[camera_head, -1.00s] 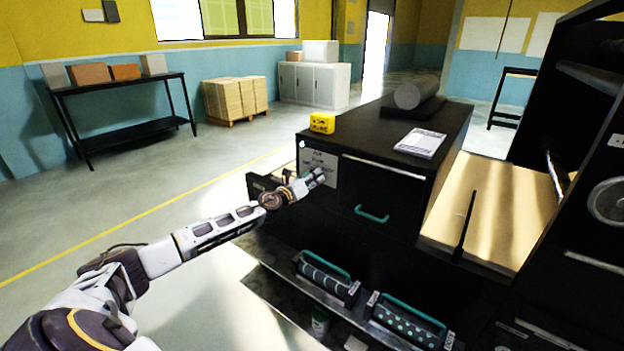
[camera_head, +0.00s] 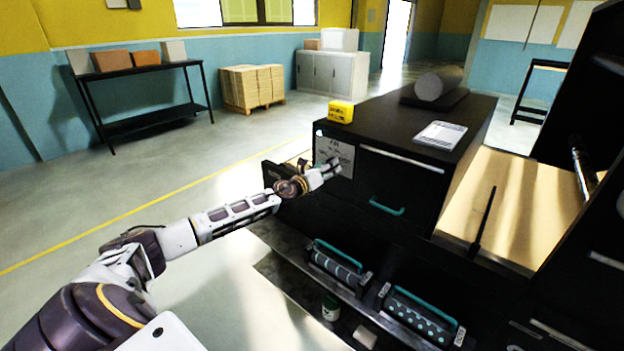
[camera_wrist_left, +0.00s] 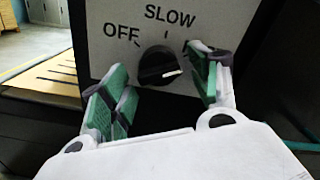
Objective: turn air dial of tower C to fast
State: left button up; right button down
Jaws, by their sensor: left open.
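The air dial (camera_wrist_left: 158,66) is a round black knob on a pale plate in the left wrist view. OFF is printed at its upper left and SLOW above it. Its white pointer mark points right, slightly downward; no FAST label is visible, and my right-hand finger covers part of the plate there. My left gripper (camera_wrist_left: 160,86) is open, its green-padded fingers on either side of the knob; I cannot tell if they touch it. In the head view my left gripper (camera_head: 328,172) is at the plate (camera_head: 342,155) on the black cabinet's front. The right gripper is out of view.
A green drawer handle (camera_head: 386,208) is right of the plate. Patterned rollers (camera_head: 415,318) lie on a low shelf. Floor at left is clear.

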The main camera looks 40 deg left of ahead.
pick_arm(q)
jog(key=s, duration=1.1)
jog(key=shift+s+a, duration=0.25)
jog(key=shift+a, duration=0.2)
dwell(1.2)
dwell(0.6)
jog(key=shift+n, duration=0.3)
